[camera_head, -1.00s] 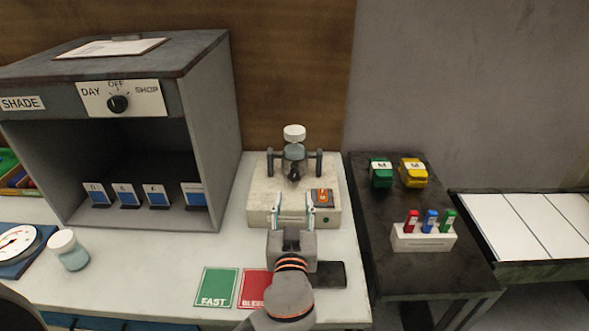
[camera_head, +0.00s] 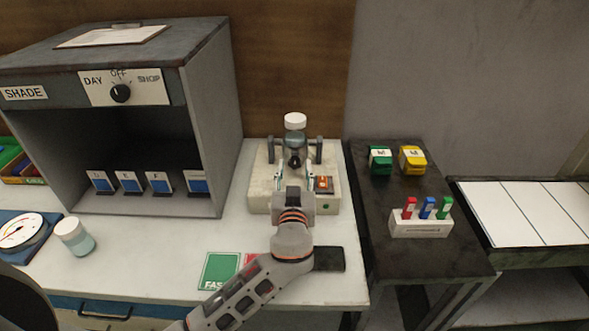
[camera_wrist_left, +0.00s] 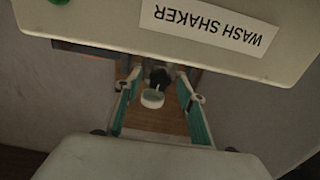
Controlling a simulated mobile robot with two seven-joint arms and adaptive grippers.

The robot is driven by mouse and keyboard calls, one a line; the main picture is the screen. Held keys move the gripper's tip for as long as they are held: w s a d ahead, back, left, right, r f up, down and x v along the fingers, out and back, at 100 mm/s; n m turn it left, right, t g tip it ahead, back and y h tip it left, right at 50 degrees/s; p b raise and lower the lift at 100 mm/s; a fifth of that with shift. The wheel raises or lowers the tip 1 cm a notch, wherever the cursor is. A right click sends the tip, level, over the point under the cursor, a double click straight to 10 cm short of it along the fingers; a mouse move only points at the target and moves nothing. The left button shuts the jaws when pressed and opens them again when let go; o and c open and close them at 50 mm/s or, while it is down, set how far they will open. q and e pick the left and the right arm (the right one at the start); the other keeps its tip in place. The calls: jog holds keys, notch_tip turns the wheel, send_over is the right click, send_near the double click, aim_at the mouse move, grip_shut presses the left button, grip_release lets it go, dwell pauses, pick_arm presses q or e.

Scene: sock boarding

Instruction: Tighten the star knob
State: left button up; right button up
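The dark star knob (camera_head: 294,162) sits at the front of the clamp on the wash shaker (camera_head: 259,192), in front of a white-lidded jar (camera_head: 295,121) held upright. In the left wrist view the dark knob (camera_wrist_left: 161,77) shows between my fingers, with the white lid (camera_wrist_left: 152,98) beyond it. My left gripper (camera_head: 294,176) is over the shaker's front, its fingers pointing at the knob. In the left wrist view its two fingers (camera_wrist_left: 160,98) are spread apart, one on each side of the knob; no contact shows. My right gripper is not in view.
Two dark posts (camera_head: 319,150) flank the jar, and an orange switch (camera_head: 324,184) is on the shaker's right. The shade box (camera_head: 215,130) stands close on the left. A loose jar (camera_head: 74,236) and a green card (camera_head: 219,271) are on the bench.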

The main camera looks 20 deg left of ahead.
pick_arm(q)
jog(key=c, duration=1)
jog(key=shift+c, duration=0.2)
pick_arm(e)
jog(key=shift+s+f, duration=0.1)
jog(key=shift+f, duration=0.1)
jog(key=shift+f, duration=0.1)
